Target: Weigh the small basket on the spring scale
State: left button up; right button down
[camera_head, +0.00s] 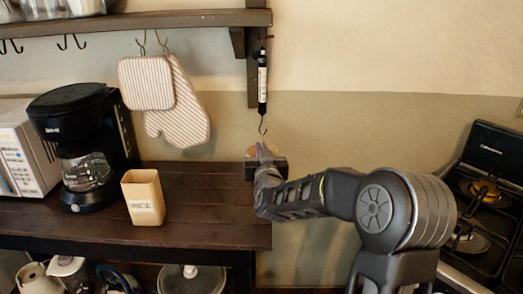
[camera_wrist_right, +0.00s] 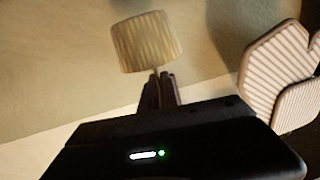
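The spring scale (camera_head: 262,80) is a dark tube with a pale label, hanging upright from the shelf bracket. Its open hook (camera_head: 262,128) hangs below it with nothing visible on it. My right gripper (camera_head: 264,152) is just below the hook, at the right end of the counter. In the right wrist view, my right gripper's fingers (camera_wrist_right: 159,92) are close together on the thin handle of the small tan woven basket (camera_wrist_right: 147,42). In the head view the basket is mostly hidden by my gripper. The basket appears apart from the hook. My left gripper is not in view.
A striped pot holder (camera_head: 146,83) and oven mitt (camera_head: 180,115) hang left of the scale. A coffee maker (camera_head: 80,110), a white microwave (camera_head: 22,148) and a beige rice canister (camera_head: 143,199) stand on the counter (camera_head: 210,205). A stove (camera_head: 490,215) is at right.

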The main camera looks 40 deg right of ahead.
jog(key=shift+r, duration=0.1)
jog(key=shift+s+d+r, duration=0.15)
jog(key=shift+r, duration=0.4)
dwell(0.4)
jog(key=shift+s+d+r, duration=0.1)
jog(key=shift+d+r, duration=0.05)
jog(key=shift+r, duration=0.1)
dwell(0.5)
jog(key=shift+f, duration=0.1)
dwell(0.7)
